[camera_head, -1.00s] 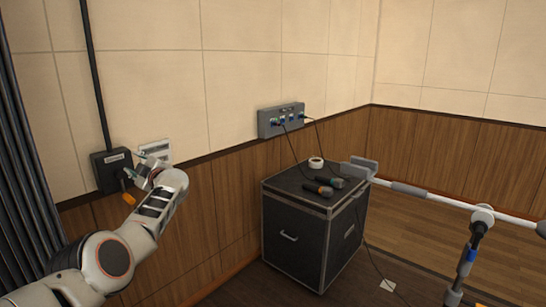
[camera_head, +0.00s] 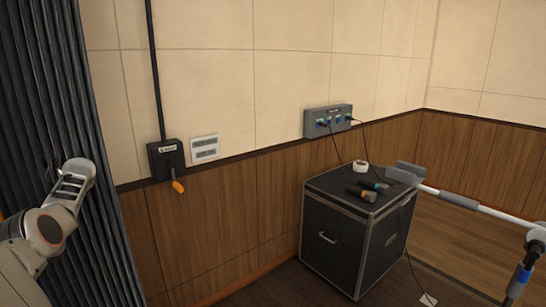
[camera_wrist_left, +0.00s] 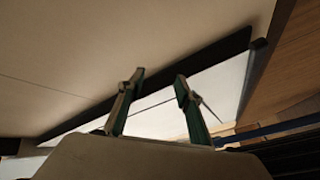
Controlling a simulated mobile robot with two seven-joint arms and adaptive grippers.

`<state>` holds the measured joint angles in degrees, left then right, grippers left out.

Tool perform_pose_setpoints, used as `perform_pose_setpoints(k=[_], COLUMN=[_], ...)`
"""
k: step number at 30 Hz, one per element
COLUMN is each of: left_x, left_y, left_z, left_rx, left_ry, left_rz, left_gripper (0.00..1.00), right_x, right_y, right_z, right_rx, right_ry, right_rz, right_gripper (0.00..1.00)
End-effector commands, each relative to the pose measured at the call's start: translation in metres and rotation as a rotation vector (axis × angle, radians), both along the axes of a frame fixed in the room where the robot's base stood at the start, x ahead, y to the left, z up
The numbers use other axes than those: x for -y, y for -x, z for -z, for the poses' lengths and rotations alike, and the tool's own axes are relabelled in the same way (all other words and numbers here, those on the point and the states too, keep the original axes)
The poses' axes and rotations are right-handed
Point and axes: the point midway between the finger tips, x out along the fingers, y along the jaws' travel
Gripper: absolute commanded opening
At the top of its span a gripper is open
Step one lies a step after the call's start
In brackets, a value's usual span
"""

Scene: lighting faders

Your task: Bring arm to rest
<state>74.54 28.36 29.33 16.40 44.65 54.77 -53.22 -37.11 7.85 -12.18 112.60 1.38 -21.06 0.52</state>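My left arm (camera_head: 45,228) is bent at the left edge of the head view, in front of the dark curtain. Its gripper cannot be made out there. In the left wrist view my left gripper (camera_wrist_left: 159,80) has its two green-padded fingers apart, with nothing between them. A pale wall surface with a dark strip lies beyond the fingers. The black wall box (camera_head: 166,158) has an orange-tipped lever (camera_head: 178,186) hanging down. My arm is clear of both. My right gripper is not in view.
The dark pleated curtain (camera_head: 62,110) stands close behind my left arm. A black case (camera_head: 335,235) with microphones on top stands right of centre. A grey wall panel (camera_head: 328,121) with cables is above it.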

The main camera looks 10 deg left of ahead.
Motion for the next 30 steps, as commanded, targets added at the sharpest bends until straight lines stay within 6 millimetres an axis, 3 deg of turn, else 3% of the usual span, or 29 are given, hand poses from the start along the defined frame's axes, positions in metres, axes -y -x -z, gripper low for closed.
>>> perform_pose_setpoints(k=[3, 8, 16, 20, 23, 26, 30], left_x=[-0.033, -0.066, -0.048, -0.028, -0.001, 0.037, 0.100], left_y=[0.034, 0.072, 0.052, 0.035, 0.017, -0.004, -0.027], left_z=[-0.010, -0.019, -0.016, -0.007, 0.008, 0.035, 0.091], left_rx=[0.000, -0.006, -0.164, -0.271, -0.375, -0.494, -0.663], left_ry=[-0.015, -0.037, -0.266, -0.393, -0.504, -0.612, -0.737], left_rz=[-0.053, -0.109, -0.002, 0.080, 0.171, 0.283, 0.456], left_gripper=[0.35, 0.35, 0.35, 0.35, 0.35, 0.35, 0.35], right_x=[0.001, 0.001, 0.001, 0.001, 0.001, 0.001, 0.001], right_y=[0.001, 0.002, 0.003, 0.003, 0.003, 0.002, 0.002], right_z=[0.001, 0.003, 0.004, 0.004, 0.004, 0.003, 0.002], right_rx=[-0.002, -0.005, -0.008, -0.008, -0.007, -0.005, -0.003], right_ry=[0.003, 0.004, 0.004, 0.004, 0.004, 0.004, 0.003], right_rz=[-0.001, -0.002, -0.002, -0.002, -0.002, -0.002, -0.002], right_gripper=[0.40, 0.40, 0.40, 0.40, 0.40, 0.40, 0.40])
